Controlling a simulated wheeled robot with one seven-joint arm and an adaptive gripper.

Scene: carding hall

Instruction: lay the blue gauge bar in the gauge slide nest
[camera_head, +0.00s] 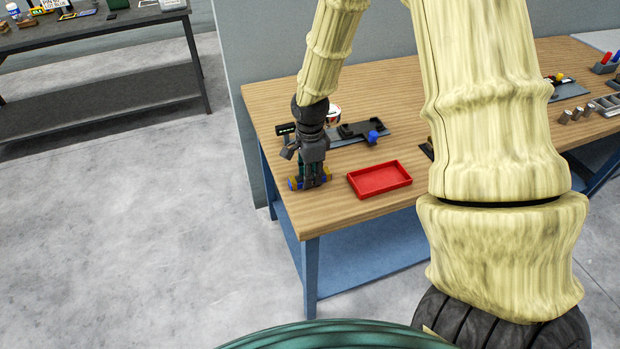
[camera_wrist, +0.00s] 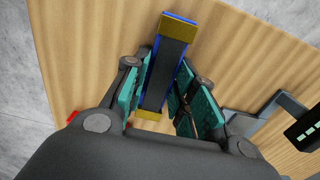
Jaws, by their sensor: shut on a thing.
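The blue gauge bar (camera_wrist: 178,18) has gold bands near its ends and a dark middle. My gripper (camera_wrist: 166,88) is shut on it, with teal pads on both sides of its middle. In the head view my gripper (camera_head: 311,182) points down near the table's left front corner, and the bar's blue and yellow ends (camera_head: 294,184) show on either side. The bar is at or just above the wood; I cannot tell which. What looks like the gauge slide nest (camera_head: 349,139), a grey plate with black blocks and a blue knob (camera_head: 374,136), lies behind and right, partly hidden by my gripper.
A red tray (camera_head: 380,180) lies right of my gripper. A black device with a lit display (camera_head: 285,129) stands behind it and also shows in the wrist view (camera_wrist: 307,128). Metal cylinders (camera_head: 577,114) and other fixtures are at the far right. My arm hides the table's middle.

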